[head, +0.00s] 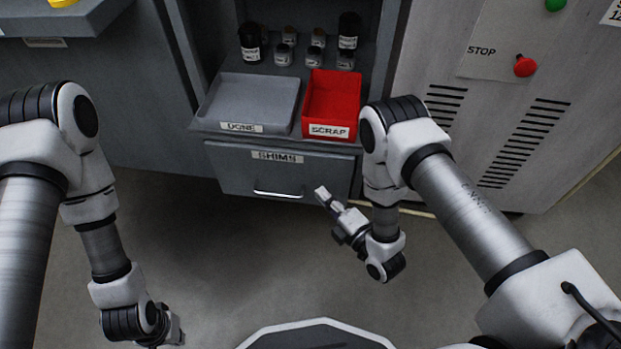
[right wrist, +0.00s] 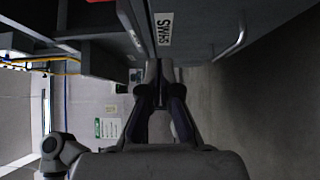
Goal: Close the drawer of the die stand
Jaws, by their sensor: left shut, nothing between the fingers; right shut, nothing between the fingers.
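The die stand's drawer (head: 250,174) is a grey front with a SHIMS label and a silver bar handle (head: 278,193), below the shelf with the trays. How far it stands out is hard to tell from above. My right gripper (head: 321,192) is shut and empty, just right of the handle in the head view. In the right wrist view its fingers (right wrist: 160,66) point along the drawer front, with the SHIMS label and the handle (right wrist: 230,38) beside them. I cannot tell whether it touches the drawer. My left gripper (head: 178,338) is shut, low at the left, far from the drawer.
A grey DONE tray (head: 252,92) and a red SCRAP bin (head: 333,97) stand on the shelf, with several small jars behind. A pale cabinet with a red STOP button (head: 525,66) stands at right. The floor (head: 240,260) before the drawer is clear.

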